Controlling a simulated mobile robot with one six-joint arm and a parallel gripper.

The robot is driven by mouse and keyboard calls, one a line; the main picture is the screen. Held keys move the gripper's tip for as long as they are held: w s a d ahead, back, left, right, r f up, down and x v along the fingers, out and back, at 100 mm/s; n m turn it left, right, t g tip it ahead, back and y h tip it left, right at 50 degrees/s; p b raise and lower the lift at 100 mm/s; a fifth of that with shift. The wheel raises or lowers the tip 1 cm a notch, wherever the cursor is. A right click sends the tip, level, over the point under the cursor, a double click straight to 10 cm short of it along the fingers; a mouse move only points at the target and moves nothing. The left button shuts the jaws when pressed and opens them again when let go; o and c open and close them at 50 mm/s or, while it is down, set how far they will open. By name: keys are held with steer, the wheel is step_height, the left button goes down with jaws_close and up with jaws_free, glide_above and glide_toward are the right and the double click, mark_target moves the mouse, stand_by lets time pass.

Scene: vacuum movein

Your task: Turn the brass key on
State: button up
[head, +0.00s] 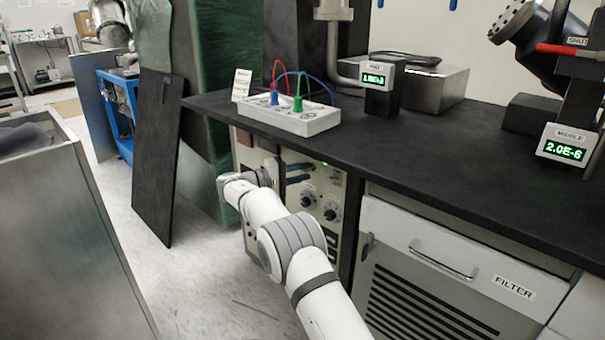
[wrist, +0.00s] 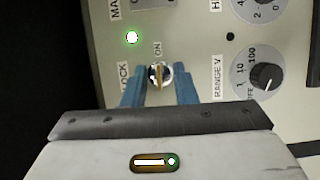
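The brass key (wrist: 160,75) sits in a round silver lock on a beige panel in the wrist view. Its narrow grip stands upright in the picture, in line with the word ON above it. A LOCK label is at its left. My gripper (wrist: 159,86) has its two blue fingers on either side of the key, with a visible gap to the key's grip on each side. It looks open. In the head view my gripper (head: 298,174) is at the panel under the bench, its blue fingers pointing right. The key cannot be made out there.
A lit green lamp (wrist: 132,37) is up and left of the key. A RANGE V dial (wrist: 264,77) is at its right. The black bench top (head: 390,140) overhangs the panel. A dark board (head: 158,155) leans at the left. A FILTER drawer (head: 440,250) is at the right.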

steer(key=p+v, duration=0.2)
steer(key=v, duration=0.5)
steer(key=shift+a, duration=0.25)
steer(key=shift+s, duration=0.2)
